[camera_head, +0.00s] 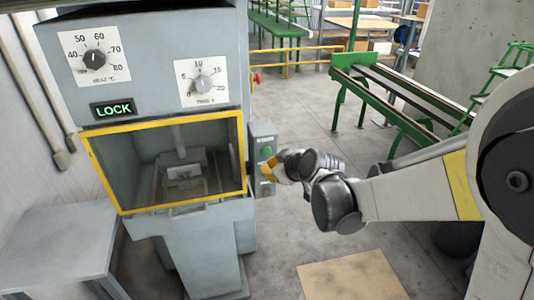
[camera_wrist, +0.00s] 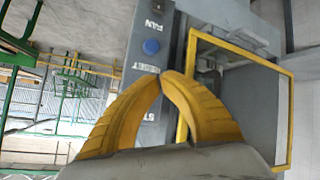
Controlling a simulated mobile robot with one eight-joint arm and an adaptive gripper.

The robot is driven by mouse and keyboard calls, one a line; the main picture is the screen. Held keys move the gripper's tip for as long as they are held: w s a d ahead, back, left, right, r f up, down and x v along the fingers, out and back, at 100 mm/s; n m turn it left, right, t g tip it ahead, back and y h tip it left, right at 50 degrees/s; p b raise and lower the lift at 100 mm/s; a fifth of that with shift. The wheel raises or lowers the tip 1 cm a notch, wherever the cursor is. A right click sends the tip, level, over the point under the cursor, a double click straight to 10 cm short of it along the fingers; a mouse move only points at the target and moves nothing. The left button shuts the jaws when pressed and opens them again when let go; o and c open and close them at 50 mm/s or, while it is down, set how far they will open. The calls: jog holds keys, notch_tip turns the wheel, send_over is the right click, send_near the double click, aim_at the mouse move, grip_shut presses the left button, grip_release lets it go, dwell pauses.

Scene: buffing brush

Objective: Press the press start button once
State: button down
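The grey machine carries a narrow control box (camera_head: 263,155) on its right side. A green button (camera_head: 266,152) shows on this box under a small label too blurred to read. A blue button (camera_wrist: 151,47) sits between FAN and RESET. My gripper (camera_head: 267,170) is in front of the box, just below the green button. Its yellow fingers (camera_wrist: 161,78) meet at the tips with nothing between them. They hide the panel near "ST"; contact cannot be told.
The machine's yellow-framed window (camera_head: 165,163) is left of the box, below two dials and a display reading LOCK (camera_head: 113,108). A red knob (camera_head: 257,78) stands behind the machine. A grey table (camera_head: 60,240) is at left, green rails (camera_head: 400,95) at back right.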

jog(key=s, duration=0.1)
jog(key=s+d, duration=0.1)
jog(key=s, duration=0.1)
dwell(0.6)
jog(key=s+d+m+g+h+b, duration=0.1)
jog(key=s+d+m+h+b, duration=0.1)
jog(key=s+d+m, duration=0.3)
jog(key=s+d+m+g+h+b, duration=0.1)
jog(key=s+d+m, duration=0.4)
jog(key=s+d, duration=0.8)
jog(key=s+h+b, duration=0.1)
jog(key=s+h, duration=0.1)
jog(key=s, duration=0.5)
jog(key=shift+f+h, duration=0.25)
jog(key=shift+h, duration=0.05)
